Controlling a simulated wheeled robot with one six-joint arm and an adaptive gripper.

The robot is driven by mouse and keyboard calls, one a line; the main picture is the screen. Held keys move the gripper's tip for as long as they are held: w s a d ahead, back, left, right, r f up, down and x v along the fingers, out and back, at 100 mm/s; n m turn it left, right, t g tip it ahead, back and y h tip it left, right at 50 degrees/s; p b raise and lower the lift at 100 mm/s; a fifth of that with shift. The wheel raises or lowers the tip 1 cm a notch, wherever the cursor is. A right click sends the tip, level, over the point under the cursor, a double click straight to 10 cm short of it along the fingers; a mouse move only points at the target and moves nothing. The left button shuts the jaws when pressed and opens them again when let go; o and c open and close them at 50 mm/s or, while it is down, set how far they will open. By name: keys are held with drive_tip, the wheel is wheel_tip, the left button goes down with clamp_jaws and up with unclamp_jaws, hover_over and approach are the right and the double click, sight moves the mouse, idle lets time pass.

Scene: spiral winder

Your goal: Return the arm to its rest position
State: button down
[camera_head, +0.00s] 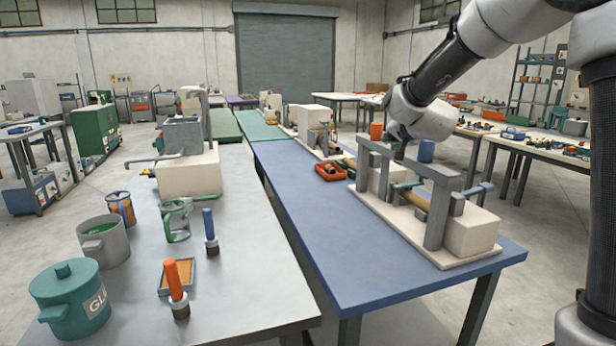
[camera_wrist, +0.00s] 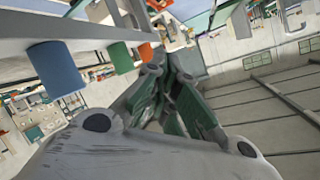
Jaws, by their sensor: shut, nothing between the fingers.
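My gripper (camera_wrist: 170,75) shows in the wrist view with its green and grey fingers together and nothing between them. In the head view my arm reaches in from the upper right, and its end is behind the grey frame of the spiral winder (camera_head: 438,215). The fingers are mostly hidden there. The winder has a cream base and a tan roller, and stands on the blue table (camera_head: 330,262). In the wrist view a grey bar runs close by at the upper left, with a blue cylinder (camera_wrist: 55,68) and a green cylinder (camera_wrist: 120,57) under it.
A red tray (camera_head: 331,171) sits on the blue table left of the winder. A grey table (camera_head: 250,290) at left holds a teal lidded pot (camera_head: 70,300), a grey pot (camera_head: 103,242) and a cream machine (camera_head: 190,175). Open floor lies right of the blue table.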

drive_tip(key=s+d+f+n+g, duration=0.2)
drive_tip(key=s+d+g, duration=0.1)
drive_tip(key=s, duration=1.2)
drive_tip(key=s+d+f+n+g, duration=0.2)
drive_tip(key=s+d, duration=0.3)
drive_tip(key=s, duration=1)
drive_tip(key=s+d+f+n+g+h, duration=0.1)
drive_tip(key=s+d+g, duration=0.3)
drive_tip(key=s, duration=1.1)
drive_tip(key=shift+d+f+n+g, duration=0.35)
drive_tip(key=shift+f+n, duration=0.2)
drive_tip(key=shift+n, duration=0.35)
